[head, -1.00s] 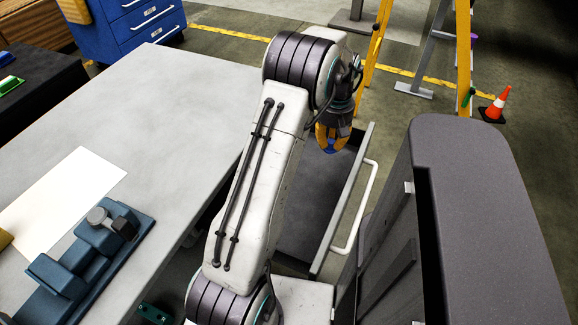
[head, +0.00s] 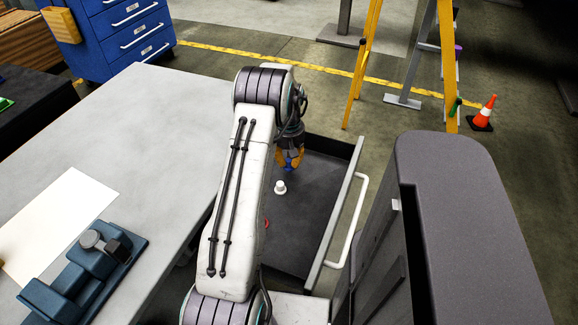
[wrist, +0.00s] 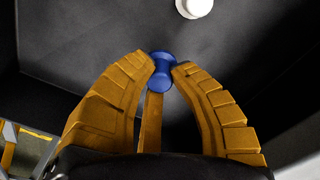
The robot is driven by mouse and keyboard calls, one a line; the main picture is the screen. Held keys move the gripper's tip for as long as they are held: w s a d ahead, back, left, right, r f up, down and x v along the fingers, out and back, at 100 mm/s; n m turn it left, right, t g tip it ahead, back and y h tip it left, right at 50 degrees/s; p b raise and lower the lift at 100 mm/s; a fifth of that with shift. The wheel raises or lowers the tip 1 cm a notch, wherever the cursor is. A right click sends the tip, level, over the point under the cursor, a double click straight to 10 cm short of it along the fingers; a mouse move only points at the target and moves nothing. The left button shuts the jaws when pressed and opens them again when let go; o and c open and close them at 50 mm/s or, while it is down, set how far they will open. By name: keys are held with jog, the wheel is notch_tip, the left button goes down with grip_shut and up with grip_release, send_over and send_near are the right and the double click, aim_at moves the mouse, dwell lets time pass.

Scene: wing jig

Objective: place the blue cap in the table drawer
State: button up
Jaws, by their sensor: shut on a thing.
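The blue cap (wrist: 160,72) is a small spool-like piece held between the yellow fingertips of my gripper (wrist: 160,68) in the wrist view. In the head view my gripper (head: 289,160) hangs over the far part of the open table drawer (head: 318,270), with a bit of blue at its tips. The drawer has a dark grey floor and a white handle. In the wrist view the dark drawer floor lies beyond the cap. I cannot tell the exact height of the cap above it.
A white cap-like piece (head: 280,187) sits in the drawer near my gripper and also shows in the wrist view (wrist: 195,8). A red piece (head: 267,224) is partly hidden by my arm. The grey table (head: 165,115) is left; a dark grey cabinet-like body (head: 470,220) is right.

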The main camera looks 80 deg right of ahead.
aim_at(289, 167)
jog(key=shift+f, duration=1.55)
jog(key=shift+f, duration=0.2)
jog(key=o, duration=0.8)
jog(key=shift+r, duration=0.2)
notch_tip(289, 167, up, 12)
jog(key=shift+f, duration=0.1)
